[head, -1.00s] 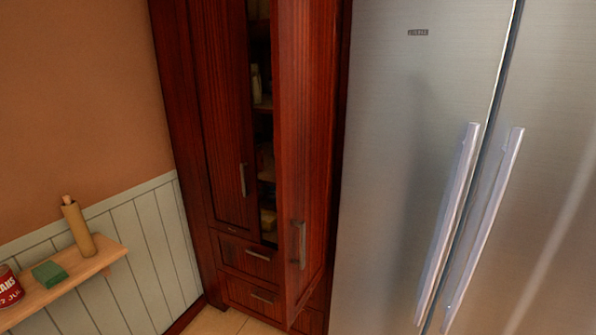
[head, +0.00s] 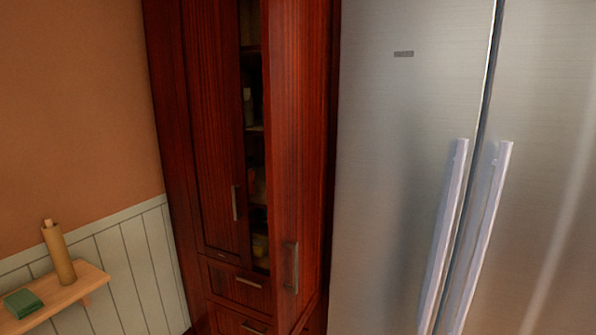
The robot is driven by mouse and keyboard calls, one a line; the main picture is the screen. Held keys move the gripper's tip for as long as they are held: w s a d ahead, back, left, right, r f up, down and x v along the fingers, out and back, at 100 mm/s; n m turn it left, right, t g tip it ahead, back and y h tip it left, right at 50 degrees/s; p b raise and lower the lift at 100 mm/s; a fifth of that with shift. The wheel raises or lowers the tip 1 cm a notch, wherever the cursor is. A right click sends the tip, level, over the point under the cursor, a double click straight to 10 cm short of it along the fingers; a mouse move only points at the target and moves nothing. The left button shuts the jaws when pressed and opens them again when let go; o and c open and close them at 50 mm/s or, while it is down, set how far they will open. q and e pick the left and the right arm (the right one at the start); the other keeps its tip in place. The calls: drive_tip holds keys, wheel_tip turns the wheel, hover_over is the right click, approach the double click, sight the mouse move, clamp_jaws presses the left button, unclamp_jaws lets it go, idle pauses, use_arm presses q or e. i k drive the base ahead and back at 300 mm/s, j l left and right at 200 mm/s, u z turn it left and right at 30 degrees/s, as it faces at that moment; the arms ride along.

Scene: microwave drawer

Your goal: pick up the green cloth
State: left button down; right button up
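The green cloth (head: 22,303) is a small folded dark-green block. It lies on a wooden wall shelf (head: 62,293) at the lower left of the head view. A brown paper roll (head: 59,256) stands upright on the same shelf, to the right of the cloth and apart from it. Neither of my grippers shows in the head view, so their state and their distance from the cloth cannot be seen.
A tall red-brown cabinet (head: 213,130) stands in the middle, its right door (head: 297,150) ajar over shelves with items. Drawers (head: 240,290) sit below. A steel fridge (head: 400,180) with two long handles fills the right side. White panelling (head: 120,260) lines the lower left wall.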

sight(24, 303)
drive_tip(key=u, duration=1.7)
drive_tip(key=i+j+u, duration=0.15)
drive_tip(key=i+j, duration=0.2)
